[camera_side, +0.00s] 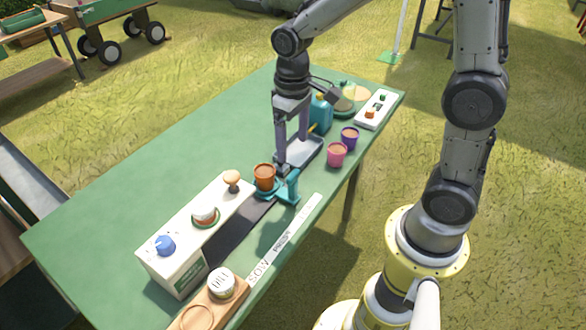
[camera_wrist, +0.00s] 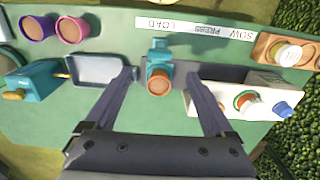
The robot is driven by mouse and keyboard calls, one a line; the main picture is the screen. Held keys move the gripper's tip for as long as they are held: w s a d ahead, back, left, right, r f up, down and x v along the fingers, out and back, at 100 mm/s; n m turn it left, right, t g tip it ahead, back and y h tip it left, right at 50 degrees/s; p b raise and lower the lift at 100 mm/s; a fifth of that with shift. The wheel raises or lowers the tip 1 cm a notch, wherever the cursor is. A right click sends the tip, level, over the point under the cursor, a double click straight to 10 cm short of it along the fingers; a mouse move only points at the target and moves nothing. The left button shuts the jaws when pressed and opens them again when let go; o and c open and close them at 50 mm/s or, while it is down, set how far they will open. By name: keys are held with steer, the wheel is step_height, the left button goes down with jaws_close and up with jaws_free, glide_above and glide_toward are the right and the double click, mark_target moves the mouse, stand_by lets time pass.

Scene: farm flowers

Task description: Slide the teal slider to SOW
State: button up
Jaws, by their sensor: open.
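The teal slider (camera_side: 289,187) stands at the LOAD end of the dark track (camera_side: 236,232), with a terracotta pot (camera_side: 264,177) on its base. In the wrist view the slider (camera_wrist: 158,52) is upper centre, below the word LOAD on the white label strip (camera_wrist: 200,28). PRESS is in the middle of the strip and SOW at its far end, nearer the wooden holder. My gripper (camera_side: 291,155) is open and empty, pointing down. In the wrist view its fingers (camera_wrist: 160,76) are spread wide, one on each side of the slider and pot. The exact height gap is unclear.
A white box (camera_side: 195,235) with a blue knob and other controls lines the track. A wooden holder (camera_side: 205,305) with a DILL-marked lid sits past SOW. A grey tray (camera_side: 312,150), pink pot (camera_side: 337,155), purple pot (camera_side: 349,138) and teal can (camera_side: 320,113) stand behind.

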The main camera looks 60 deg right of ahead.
mark_target(293, 173)
step_height(293, 173, down, 9)
steer(key=shift+r, duration=0.1)
stand_by(0.4)
jaws_close()
stand_by(0.4)
